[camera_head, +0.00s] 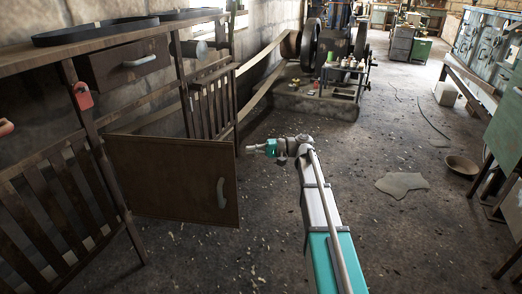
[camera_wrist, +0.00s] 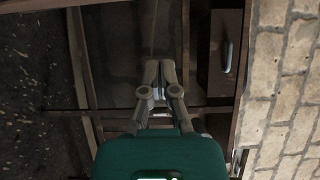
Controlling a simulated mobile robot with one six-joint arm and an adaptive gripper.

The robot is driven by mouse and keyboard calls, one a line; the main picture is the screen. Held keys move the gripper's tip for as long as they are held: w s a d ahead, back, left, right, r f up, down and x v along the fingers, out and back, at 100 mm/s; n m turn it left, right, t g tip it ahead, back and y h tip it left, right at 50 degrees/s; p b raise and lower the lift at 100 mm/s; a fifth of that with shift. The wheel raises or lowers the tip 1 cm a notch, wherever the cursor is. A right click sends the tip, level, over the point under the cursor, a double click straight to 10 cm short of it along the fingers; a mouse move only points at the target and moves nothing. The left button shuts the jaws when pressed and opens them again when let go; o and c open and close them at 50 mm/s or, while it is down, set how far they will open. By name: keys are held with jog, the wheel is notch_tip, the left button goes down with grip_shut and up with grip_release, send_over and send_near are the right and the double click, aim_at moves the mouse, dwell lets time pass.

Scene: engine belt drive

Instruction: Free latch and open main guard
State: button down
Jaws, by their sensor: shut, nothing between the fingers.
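In the head view, a brown guard panel (camera_head: 165,182) with a pale upright handle (camera_head: 221,193) stands out from the slatted frame. Its left edge is by the frame post, its right edge out over the floor, and a gap shows behind it. I cannot tell which latch belongs to it. A red padlock (camera_head: 82,96) hangs on the left post. My gripper (camera_head: 248,149) points left, just beyond the panel's free upper right corner, apparently apart from it. In the wrist view my gripper (camera_wrist: 160,68) is shut and empty, facing the frame.
A drawer (camera_head: 122,62) with a pale handle sits under the bench top, and it also shows in the wrist view (camera_wrist: 220,55). Black belts (camera_head: 95,31) lie on the bench. Flywheels (camera_head: 310,45) stand at the back. The floor right of the panel is mostly clear.

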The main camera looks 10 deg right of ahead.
jog(key=s+a, duration=0.3)
jog(key=a, duration=0.2)
jog(key=shift+s+a, duration=0.2)
jog(key=shift+a, duration=0.1)
jog(key=shift+s, duration=0.1)
